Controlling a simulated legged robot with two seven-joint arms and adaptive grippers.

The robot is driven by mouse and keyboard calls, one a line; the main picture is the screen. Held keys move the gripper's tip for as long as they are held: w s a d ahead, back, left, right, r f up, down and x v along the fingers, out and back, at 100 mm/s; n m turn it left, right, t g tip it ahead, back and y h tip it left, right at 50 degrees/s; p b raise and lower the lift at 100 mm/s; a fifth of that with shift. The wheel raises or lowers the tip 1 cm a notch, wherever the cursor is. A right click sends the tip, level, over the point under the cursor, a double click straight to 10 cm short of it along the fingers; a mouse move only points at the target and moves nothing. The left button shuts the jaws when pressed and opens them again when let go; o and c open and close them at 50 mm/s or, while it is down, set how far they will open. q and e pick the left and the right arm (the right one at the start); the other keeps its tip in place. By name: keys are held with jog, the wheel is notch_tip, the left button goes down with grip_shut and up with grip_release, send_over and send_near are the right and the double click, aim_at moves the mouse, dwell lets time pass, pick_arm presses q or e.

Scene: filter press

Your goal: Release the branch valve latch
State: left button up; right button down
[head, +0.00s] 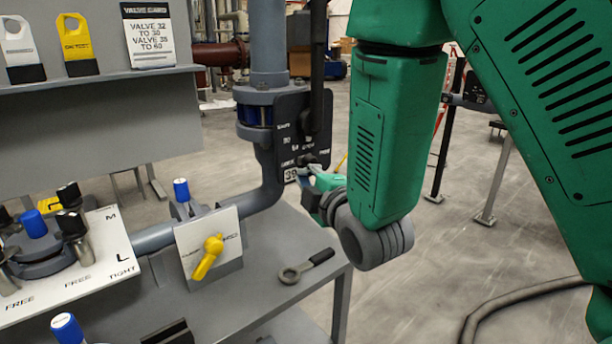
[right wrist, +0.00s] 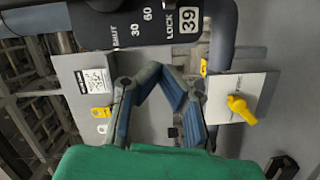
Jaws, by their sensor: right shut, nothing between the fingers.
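The branch valve has a dark plate (head: 293,130) on the grey pipe. Small white markings run down it, and a tag reads 39. In the right wrist view the plate (right wrist: 150,22) shows SHUT, 30, 60 and LOCK. A long black lever (head: 318,70) stands upright in front of the plate, with a small dark piece (head: 306,160) near its lower end. I cannot tell which part is the latch. My right gripper (right wrist: 162,74) is shut and empty, its fingertips just below the plate in the wrist view. In the head view my arm partly hides it. My left gripper is out of view.
A yellow handle (head: 208,257) on a white plate stands at the bench's middle. A ring spanner (head: 305,267) lies on the grey bench (head: 262,290). A clamped flange with a FREE/TIGHT card (head: 100,262) is at left. Tags stand on the shelf (head: 110,77).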

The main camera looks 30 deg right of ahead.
aim_at(315, 160)
jog(key=w, duration=0.3)
jog(key=w+d, duration=0.1)
jog(key=w, duration=0.1)
jog(key=w+p, duration=0.1)
jog(key=w, duration=0.2)
jog(key=shift+w+d+f, duration=0.3)
jog(key=shift+w+d, duration=0.05)
jog(key=shift+s+d+f, duration=0.1)
jog(key=shift+d+f, duration=0.1)
jog(key=shift+d, duration=0.45)
jog(key=shift+d+f, duration=0.15)
jog(key=shift+d, duration=0.45)
jog(key=shift+d+f, duration=0.15)
jog(key=shift+d, duration=0.45)
jog(key=shift+d, duration=1.55)
jog(key=shift+w, duration=0.2)
